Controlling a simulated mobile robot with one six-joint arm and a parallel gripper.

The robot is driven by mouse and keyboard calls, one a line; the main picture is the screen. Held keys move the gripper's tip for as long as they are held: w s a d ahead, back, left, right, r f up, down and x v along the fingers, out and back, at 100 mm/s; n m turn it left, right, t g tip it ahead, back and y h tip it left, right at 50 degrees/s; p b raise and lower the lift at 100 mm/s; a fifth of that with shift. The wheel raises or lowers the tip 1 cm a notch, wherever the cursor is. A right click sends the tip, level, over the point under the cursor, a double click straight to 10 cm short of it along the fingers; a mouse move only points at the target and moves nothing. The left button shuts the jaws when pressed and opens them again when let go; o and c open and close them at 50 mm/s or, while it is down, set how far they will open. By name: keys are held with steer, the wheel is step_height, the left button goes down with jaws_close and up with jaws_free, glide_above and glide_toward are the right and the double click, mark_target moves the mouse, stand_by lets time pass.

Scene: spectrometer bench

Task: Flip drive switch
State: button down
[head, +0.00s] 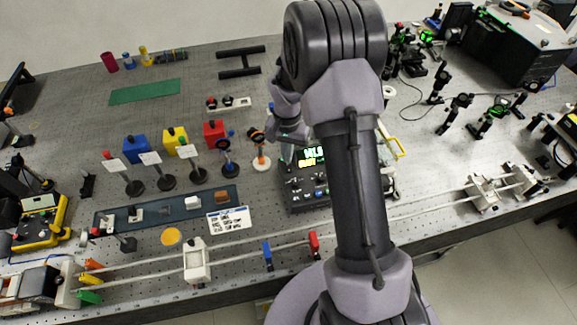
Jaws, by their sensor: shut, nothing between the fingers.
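A dark control box (294,198) with a lit green and yellow display (312,154) stands on the bench near the middle. Small knobs and switches show on its sloping front panel, too small to tell which is the drive switch. My arm covers the right part of the box. My gripper (287,156) points down at the box's upper left, beside the display. It is shut and holds nothing. Its fingertips are small and partly lost against the box, so I cannot tell whether they touch it.
Left of the box stand an orange-ringed post (261,163), a blue-topped post (229,168) and several white cards on posts. Blue (134,149), yellow (175,141) and red (214,133) blocks stand behind. A long rail (350,226) crosses the front. The back centre-left has free room.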

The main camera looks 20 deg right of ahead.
steer(key=shift+f+b, duration=0.75)
steer(key=shift+f, duration=0.15)
stand_by(0.5)
step_height(320, 180, up, 7)
steer(key=p, duration=0.5)
steer(key=shift+r, duration=0.1)
